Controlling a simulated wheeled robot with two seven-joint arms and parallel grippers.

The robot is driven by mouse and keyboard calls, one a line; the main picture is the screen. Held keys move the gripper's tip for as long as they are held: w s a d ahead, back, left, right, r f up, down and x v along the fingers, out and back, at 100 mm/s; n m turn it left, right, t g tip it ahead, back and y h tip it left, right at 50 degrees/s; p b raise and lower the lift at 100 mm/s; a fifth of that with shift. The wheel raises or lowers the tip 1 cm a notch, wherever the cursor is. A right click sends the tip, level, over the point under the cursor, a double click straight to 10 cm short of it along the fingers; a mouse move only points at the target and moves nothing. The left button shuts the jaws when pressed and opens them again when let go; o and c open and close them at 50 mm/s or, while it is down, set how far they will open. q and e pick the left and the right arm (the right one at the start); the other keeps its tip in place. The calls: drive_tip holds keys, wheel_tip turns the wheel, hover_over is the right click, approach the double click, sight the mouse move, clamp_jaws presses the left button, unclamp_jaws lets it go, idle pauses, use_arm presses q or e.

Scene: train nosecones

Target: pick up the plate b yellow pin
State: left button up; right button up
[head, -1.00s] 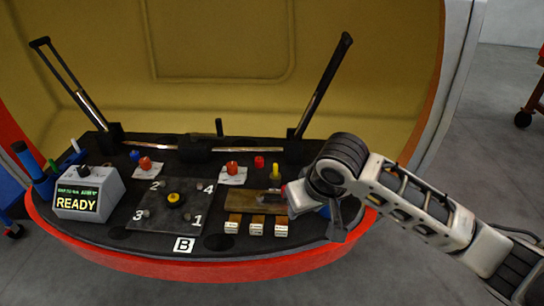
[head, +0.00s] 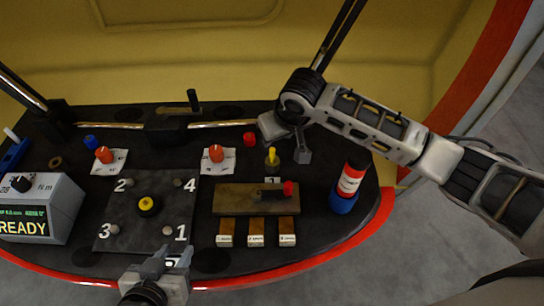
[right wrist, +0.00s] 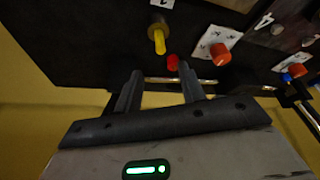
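A small yellow pin (head: 272,156) stands upright on the dark console beside a white label marked 1. It also shows in the right wrist view (right wrist: 160,40), ahead of the fingers. My right gripper (head: 287,140) is close by this pin in the head view; its fingers are apart and empty in the right wrist view (right wrist: 160,85). A dark square plate (head: 125,225) with corners numbered 1 to 4 has a round yellow-and-black knob (head: 148,205) at its centre. My left gripper (head: 172,262) is at the front edge, near the plate; its finger gap is unclear.
A red cylinder (head: 250,139) stands close to the yellow pin. Red knobs on white cards (head: 216,154) lie to its left. A wooden block (head: 230,199) is in front. A red-and-blue bottle (head: 350,185) stands at right. A READY box (head: 40,205) is at left.

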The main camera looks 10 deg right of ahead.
sight(273, 149)
drive_tip(key=x, duration=0.7)
drive_tip(key=shift+s+a+f+b, duration=0.1)
drive_tip(key=shift+s+f+b, duration=0.1)
drive_tip(key=shift+s+b, duration=0.15)
drive_tip(key=shift+w+f, duration=0.3)
drive_tip(key=shift+f, duration=0.2)
clamp_jaws()
